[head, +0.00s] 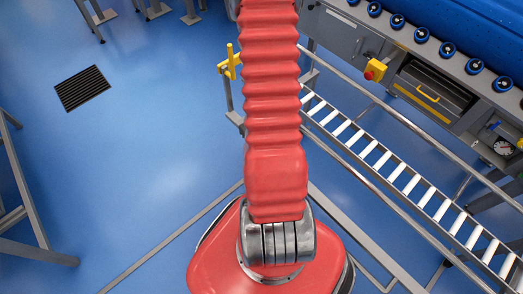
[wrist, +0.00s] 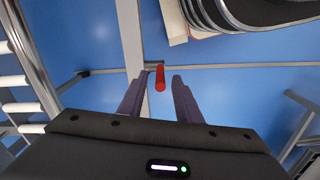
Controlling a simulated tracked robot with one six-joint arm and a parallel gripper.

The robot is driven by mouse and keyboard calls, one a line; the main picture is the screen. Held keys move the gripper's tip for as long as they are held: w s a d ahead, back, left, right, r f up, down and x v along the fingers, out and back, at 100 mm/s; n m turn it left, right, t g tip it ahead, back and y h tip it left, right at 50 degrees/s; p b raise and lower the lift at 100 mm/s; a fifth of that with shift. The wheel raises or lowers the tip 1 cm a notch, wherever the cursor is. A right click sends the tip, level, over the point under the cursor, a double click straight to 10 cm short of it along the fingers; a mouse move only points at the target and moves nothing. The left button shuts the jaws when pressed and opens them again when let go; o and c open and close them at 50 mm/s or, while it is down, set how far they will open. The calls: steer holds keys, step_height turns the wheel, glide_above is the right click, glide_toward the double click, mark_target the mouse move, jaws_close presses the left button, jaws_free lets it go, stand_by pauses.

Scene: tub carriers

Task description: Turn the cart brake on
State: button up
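A short red lever (wrist: 160,79) shows in the wrist view, by a pale grey frame bar (wrist: 130,35). I take it to be the brake lever, though no label shows. My gripper (wrist: 158,76) is open, with its two dark fingers apart. The head view does not show the lever or my gripper; my red arm covers the middle there.
In the head view, a roller track (head: 400,181) with grey rails runs down the right side, under a conveyor machine with a red stop button (head: 374,71). A yellow handle (head: 230,61) stands left of my arm. Blue floor with a drain grate (head: 82,88) is open at left.

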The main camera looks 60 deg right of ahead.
steer(key=shift+f, duration=3.1)
jaws_close()
steer(key=shift+d, duration=0.55)
steer(key=shift+w+a, duration=0.1)
steer(key=shift+a, duration=0.2)
